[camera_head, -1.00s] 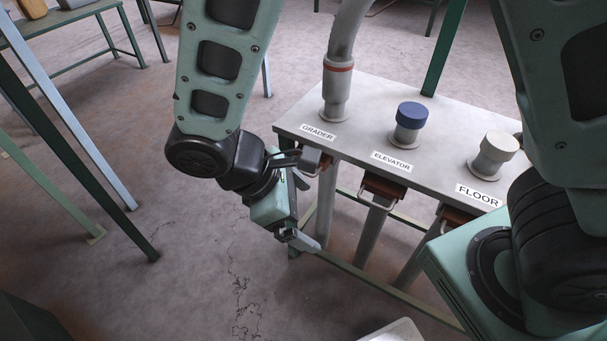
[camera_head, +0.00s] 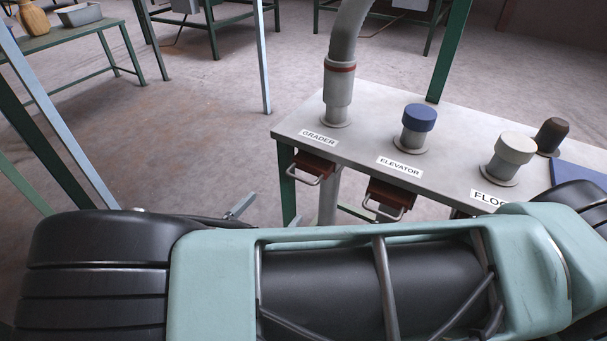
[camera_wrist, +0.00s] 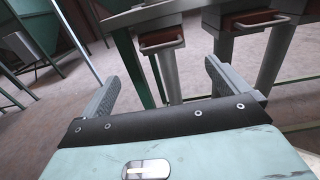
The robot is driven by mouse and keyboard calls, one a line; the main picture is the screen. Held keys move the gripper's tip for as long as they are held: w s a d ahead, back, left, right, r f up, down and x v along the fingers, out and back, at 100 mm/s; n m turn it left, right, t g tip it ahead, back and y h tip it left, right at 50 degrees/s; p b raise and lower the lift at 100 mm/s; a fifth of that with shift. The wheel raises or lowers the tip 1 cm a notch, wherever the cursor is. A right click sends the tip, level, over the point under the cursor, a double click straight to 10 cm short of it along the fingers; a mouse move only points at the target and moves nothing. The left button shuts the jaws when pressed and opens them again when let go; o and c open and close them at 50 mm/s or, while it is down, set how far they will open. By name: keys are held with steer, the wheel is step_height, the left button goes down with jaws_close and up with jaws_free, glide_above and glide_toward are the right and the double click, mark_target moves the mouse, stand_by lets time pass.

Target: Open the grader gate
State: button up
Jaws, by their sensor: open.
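The grader gate (camera_head: 315,163) is a reddish-brown slide with a metal loop handle, under the table edge below the GRADER label (camera_head: 318,138). In the wrist view the grader gate (camera_wrist: 160,37) hangs at top centre, ahead of my gripper (camera_wrist: 161,72). My gripper is open and empty, its two fingers apart, with a gap between them and the handle. In the head view my arm hides most of the gripper; a grey finger (camera_head: 240,207) shows left of and below the gate. I cannot tell how far the gate is drawn out.
The elevator gate (camera_head: 391,194) sits to the right, with a similar handle. A grey pipe (camera_head: 341,75) stands in the grader port; blue (camera_head: 419,117) and cream (camera_head: 515,147) caps sit on the other ports. A green table leg (camera_head: 287,185) stands left of the grader gate.

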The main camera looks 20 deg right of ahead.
mark_target(299, 180)
steer(key=x, duration=1.4)
steer(key=shift+w+d, duration=0.1)
